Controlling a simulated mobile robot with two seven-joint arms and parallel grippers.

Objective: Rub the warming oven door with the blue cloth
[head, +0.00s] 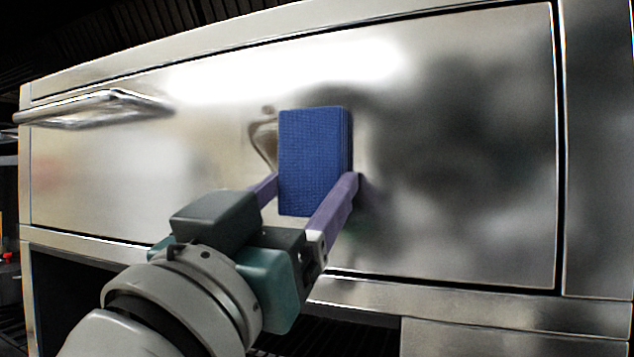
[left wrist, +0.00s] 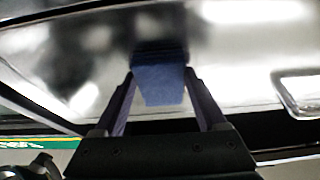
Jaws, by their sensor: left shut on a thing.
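The blue cloth (head: 312,160) is a folded, textured pad held upright in front of the warming oven door (head: 450,190). My left gripper (head: 312,187) is shut on the cloth, with one purple finger on each side of it. In the left wrist view the cloth (left wrist: 160,82) sits between the fingertips, its far edge at or very near the shiny door (left wrist: 230,65). I cannot tell for certain whether it touches. The door is a wide brushed-steel panel, closed, with blurred reflections. My right gripper is not in view.
A bar handle (head: 95,107) sticks out from the upper left of the door; it also shows at the right of the left wrist view (left wrist: 302,95). A steel ledge (head: 480,305) runs below the door, with a dark opening (head: 75,300) at the lower left.

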